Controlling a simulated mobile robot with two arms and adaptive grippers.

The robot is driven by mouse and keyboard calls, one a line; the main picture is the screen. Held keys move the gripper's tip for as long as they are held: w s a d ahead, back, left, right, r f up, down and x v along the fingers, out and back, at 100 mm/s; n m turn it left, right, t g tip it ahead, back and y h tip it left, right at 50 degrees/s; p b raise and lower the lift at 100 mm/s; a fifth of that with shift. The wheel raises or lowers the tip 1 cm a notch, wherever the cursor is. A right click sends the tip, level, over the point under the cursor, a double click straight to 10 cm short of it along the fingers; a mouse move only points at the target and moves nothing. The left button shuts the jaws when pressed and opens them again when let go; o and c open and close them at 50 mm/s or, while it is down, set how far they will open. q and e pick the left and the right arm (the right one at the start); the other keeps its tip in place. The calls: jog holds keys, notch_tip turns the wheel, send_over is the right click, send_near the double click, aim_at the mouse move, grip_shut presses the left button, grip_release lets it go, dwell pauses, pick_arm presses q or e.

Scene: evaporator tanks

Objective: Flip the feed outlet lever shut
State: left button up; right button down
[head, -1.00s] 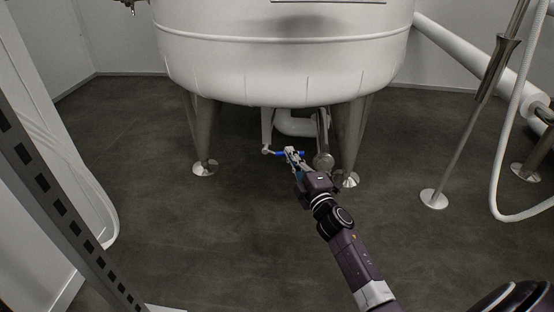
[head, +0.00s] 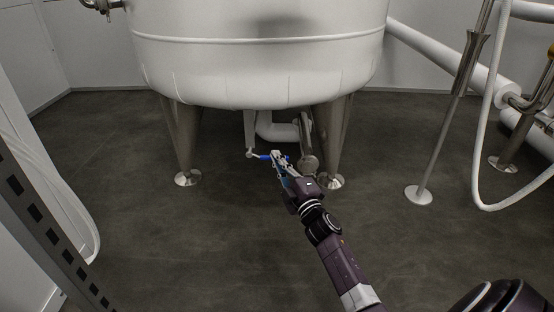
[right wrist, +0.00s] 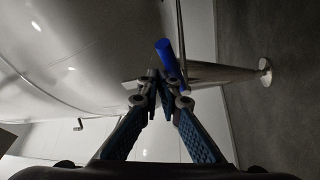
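The feed outlet lever has a blue handle (head: 265,157), low under the white tank, at the end of a small pipe. It also shows in the right wrist view as a blue bar (right wrist: 166,54). My right gripper (head: 278,157) reaches under the tank, and its tips overlap the handle in the head view. In the right wrist view the fingertips (right wrist: 160,82) come together, with the blue bar beside and beyond the right-hand finger. No part of the handle shows clearly between the fingers. Whether they touch it I cannot tell. My left gripper is not in view.
The white tank (head: 255,65) stands above on metal legs; one leg (head: 338,140) is just right of my gripper. A pipe with a round metal end (head: 308,164) is close by. A metal stand (head: 440,135) and white hose (head: 480,180) are at right. The floor in front is clear.

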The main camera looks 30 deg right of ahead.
notch_tip(320, 180, up, 10)
dwell(0.6)
dwell(0.4)
